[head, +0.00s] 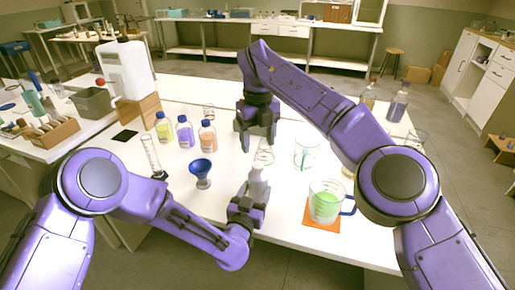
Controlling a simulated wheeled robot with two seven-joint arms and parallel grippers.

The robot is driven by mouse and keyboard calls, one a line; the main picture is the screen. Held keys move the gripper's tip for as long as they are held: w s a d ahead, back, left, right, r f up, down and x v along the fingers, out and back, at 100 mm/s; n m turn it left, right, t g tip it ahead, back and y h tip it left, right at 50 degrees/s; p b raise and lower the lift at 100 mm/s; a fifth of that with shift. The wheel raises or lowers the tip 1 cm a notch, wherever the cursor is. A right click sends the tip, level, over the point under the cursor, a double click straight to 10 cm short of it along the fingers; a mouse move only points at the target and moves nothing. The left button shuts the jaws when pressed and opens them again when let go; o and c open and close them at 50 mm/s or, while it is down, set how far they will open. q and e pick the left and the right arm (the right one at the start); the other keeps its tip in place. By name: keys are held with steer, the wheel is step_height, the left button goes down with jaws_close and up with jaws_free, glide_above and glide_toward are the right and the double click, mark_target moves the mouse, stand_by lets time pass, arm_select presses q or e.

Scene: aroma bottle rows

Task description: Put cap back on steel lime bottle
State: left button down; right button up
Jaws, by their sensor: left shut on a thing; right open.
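My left gripper (254,193) is shut on a pale grey bottle (259,180) near the front edge of the table. The bottle looks roughly upright, and the fingers hide its lower part. I cannot confirm that it is the steel lime bottle. My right gripper (257,141) is open, pointing down above and slightly behind the held bottle. No cap can be made out between its fingers. A clear glass vessel (264,156) shows just below the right gripper, partly overlapped by the held bottle's top. I cannot pick out a loose cap.
Yellow (163,130), purple (185,133) and orange (207,136) bottles stand back left. A blue funnel (201,170) and a glass cylinder (151,155) stand left. A beaker (307,152) and a green-filled jug (325,203) on an orange mat (307,216) are right.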

arm_select(q)
steer(key=shift+c, duration=0.8)
jaws_free()
arm_select(e)
steer(key=shift+f+b, duration=0.9)
arm_select(q)
steer(key=v, duration=1)
steer(key=shift+s, duration=0.25)
steer(key=shift+a, duration=0.15)
arm_select(e)
steer(key=shift+a, duration=0.1)
